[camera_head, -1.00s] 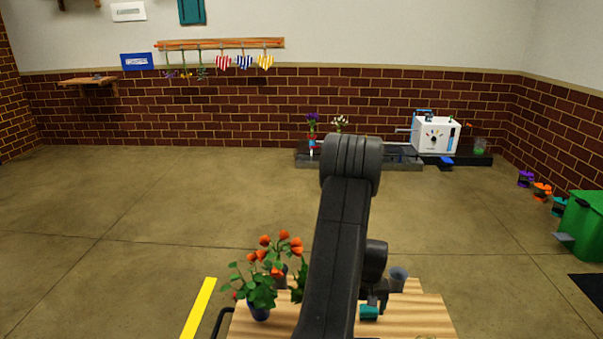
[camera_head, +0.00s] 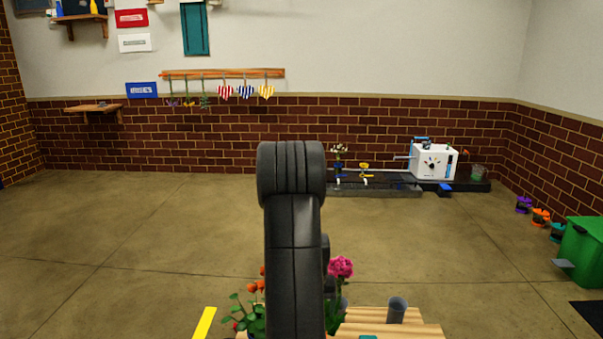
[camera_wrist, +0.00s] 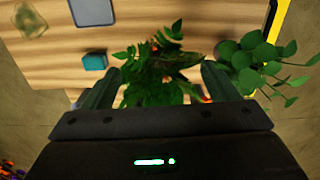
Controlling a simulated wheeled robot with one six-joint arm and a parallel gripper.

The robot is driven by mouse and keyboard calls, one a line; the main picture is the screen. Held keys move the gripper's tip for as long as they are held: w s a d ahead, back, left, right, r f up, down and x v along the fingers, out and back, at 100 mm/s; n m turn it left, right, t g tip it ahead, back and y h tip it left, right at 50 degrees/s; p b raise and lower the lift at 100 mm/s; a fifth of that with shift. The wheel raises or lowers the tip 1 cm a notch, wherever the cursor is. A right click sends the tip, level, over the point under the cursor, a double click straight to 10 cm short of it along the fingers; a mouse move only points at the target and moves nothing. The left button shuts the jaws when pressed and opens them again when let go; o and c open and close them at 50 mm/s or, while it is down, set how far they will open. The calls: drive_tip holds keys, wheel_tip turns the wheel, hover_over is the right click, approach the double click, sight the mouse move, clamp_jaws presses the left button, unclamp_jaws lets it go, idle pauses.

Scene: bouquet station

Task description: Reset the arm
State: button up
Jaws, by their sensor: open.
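My arm stands upright in the middle of the head view and hides part of the table. In the wrist view my gripper (camera_wrist: 155,90) points down over the wooden table (camera_wrist: 52,65). Its two fingers are apart. Leafy green foliage (camera_wrist: 150,85) shows below and between the fingers; I cannot tell whether it touches them. In the head view a plant with orange flowers (camera_head: 248,315) is partly hidden left of my arm. A pink flower (camera_head: 341,267) stands just right of my arm.
A grey cup (camera_head: 397,309) and a teal block (camera_wrist: 95,62) are on the table. A white machine (camera_head: 433,161) stands on a bench by the back wall. A green bin (camera_head: 583,252) is at right. The floor between is clear.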

drive_tip(key=a+r+p, duration=0.1)
drive_tip(key=p, duration=0.2)
drive_tip(key=a+r+p, duration=0.1)
drive_tip(key=a+p, duration=0.1)
drive_tip(key=p, duration=0.1)
drive_tip(key=shift+s+a+r, duration=0.1)
drive_tip(key=shift+s+r, duration=0.25)
drive_tip(key=shift+a, duration=0.1)
